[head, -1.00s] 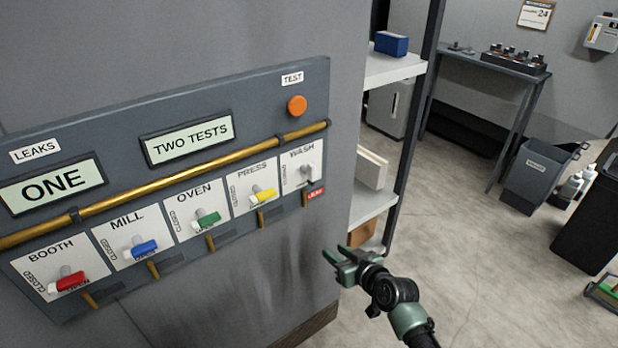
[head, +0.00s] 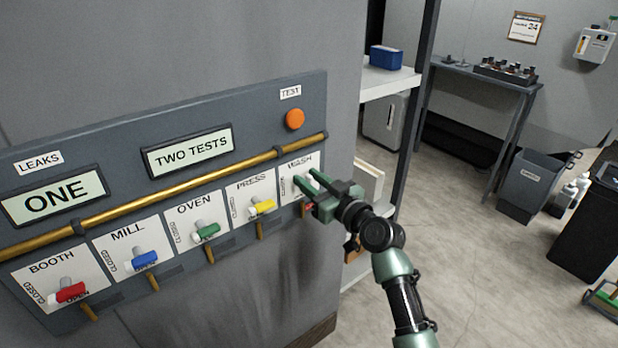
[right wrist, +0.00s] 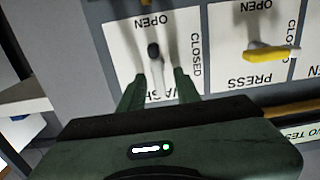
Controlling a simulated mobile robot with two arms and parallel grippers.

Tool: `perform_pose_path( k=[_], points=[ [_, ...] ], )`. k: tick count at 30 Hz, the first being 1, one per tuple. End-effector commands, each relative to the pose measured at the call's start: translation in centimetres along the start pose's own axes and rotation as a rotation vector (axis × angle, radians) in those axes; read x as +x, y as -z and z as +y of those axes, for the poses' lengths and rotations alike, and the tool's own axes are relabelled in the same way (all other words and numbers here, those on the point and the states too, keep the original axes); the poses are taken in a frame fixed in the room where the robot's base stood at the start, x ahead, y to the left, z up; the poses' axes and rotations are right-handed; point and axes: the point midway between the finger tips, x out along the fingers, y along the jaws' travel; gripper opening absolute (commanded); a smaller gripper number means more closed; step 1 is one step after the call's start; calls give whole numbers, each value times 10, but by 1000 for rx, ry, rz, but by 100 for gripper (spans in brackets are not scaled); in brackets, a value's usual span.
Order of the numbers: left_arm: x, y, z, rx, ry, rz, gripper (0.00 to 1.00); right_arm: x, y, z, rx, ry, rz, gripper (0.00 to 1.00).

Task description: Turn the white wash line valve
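The white wash valve handle (right wrist: 155,72) shows in the right wrist view, in front of its white plate marked OPEN and CLOSED. It lies between the two fingers of my right gripper (right wrist: 158,88), with a visible gap on each side, so the gripper is open around it. In the head view my right gripper (head: 306,182) is at the WASH plate (head: 293,165), at the panel's right end, and mostly hides the handle. My left gripper is not in view.
The yellow press valve (head: 262,207) sits just left of the wash plate, then the green (head: 207,231), blue (head: 144,259) and red (head: 70,292) valves. A brass pipe (head: 180,187) runs above them. An orange test button (head: 294,119) is above right. A shelf (head: 388,80) stands right of the panel.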

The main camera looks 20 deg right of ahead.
Motion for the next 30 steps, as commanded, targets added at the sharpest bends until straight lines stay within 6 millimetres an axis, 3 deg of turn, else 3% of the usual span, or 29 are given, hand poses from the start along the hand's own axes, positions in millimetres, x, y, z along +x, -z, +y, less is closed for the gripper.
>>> perform_pose_path(
  k=[8, 12, 23, 30],
  points=[
    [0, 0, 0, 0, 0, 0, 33, 3, 0, 0, -1, 0, 0, 33],
    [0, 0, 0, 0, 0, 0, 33, 3, 0, 0, -1, 0, 0, 0],
    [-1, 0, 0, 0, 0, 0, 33, 2, -1, 0, 20, 0, -2, 0],
    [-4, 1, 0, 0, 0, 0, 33, 2, -1, 2, 130, 0, -3, 0]
  ],
)
